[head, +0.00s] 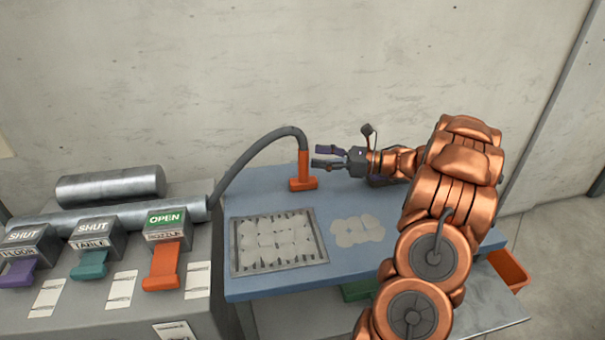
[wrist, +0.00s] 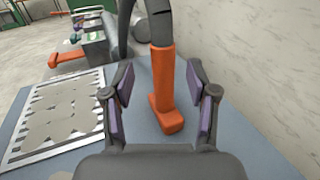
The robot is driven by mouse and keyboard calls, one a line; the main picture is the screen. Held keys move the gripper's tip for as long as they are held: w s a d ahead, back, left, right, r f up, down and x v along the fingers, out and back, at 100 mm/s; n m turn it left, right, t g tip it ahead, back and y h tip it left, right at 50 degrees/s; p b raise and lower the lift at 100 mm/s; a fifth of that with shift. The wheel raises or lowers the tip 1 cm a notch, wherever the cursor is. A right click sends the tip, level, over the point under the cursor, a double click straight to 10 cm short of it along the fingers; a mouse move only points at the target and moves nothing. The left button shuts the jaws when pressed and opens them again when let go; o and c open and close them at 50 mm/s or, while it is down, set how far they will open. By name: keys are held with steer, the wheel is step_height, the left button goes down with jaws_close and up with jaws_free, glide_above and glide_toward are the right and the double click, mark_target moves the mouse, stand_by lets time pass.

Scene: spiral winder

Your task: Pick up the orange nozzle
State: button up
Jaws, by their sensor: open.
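The orange nozzle (head: 304,170) stands upright on the blue table, its wide foot on the tabletop. A dark grey hose bends over and joins its top. My gripper (head: 322,156) is to the right of the nozzle in the head view, its fingers pointing left toward it. In the wrist view my gripper (wrist: 160,112) is open, with purple pads on both fingers. The nozzle (wrist: 163,85) shows between the two fingers and ahead of them there, and no finger is seen closed on it.
A slotted metal grate (head: 278,242) with pale patches lies on the blue table (head: 265,284). More pale patches (head: 358,230) lie right of it. At left, a grey duct unit has purple, teal and orange levers (head: 162,268); signs read SHUT, SHUT, OPEN. A concrete wall stands behind.

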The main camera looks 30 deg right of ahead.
mark_target(303, 154)
steer(key=p+x, duration=0.2)
steer(key=x, duration=0.2)
steer(key=shift+w+d+r, duration=0.1)
steer(key=shift+d+r, duration=0.05)
steer(key=shift+w+a, duration=0.4)
jaws_close()
stand_by(0.3)
